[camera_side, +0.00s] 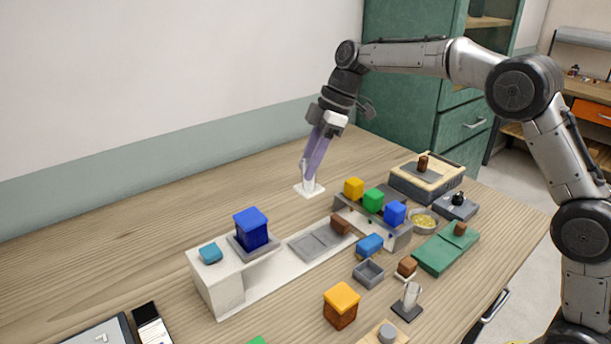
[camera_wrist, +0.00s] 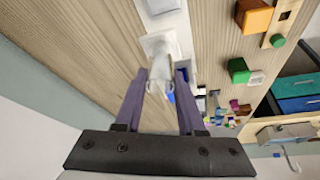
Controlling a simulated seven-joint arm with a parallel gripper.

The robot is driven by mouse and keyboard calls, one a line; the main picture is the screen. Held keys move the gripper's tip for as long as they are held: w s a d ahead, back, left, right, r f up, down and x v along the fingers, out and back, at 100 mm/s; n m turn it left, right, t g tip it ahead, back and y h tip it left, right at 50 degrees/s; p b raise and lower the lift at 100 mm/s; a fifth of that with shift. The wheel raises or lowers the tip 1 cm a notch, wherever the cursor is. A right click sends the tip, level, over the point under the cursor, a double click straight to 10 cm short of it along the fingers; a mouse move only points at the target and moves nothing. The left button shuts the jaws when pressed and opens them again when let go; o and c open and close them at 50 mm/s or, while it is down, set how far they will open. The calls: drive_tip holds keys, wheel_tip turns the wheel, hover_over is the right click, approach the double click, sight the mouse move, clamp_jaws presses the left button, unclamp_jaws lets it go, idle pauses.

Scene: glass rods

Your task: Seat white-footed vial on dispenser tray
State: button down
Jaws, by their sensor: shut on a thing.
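The white-footed vial is a clear, glassy tube on a square white foot (camera_side: 309,189), upright or nearly so at the back of the table. My gripper (camera_side: 308,170), with purple fingers, is shut on its tube from above. In the wrist view the vial (camera_wrist: 160,72) sits between the fingertips, its white foot beyond them. I cannot tell whether the foot touches the table. The dispenser is a long white base with a raised left end bearing a blue block (camera_side: 251,228).
A grey rack (camera_side: 393,232) with yellow, green and blue blocks stands right of the vial. A second clear vial (camera_side: 411,294) on a dark foot stands near the front. An orange-topped block (camera_side: 341,304) and a green board (camera_side: 444,252) are nearby. The table's back left is clear.

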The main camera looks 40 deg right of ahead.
hover_over(310, 246)
wheel_tip(310, 246, down, 17)
drive_tip(key=shift+r, duration=0.15)
idle(0.7)
drive_tip(key=shift+c, duration=2.2)
unclamp_jaws()
drive_tip(key=shift+r, duration=0.1)
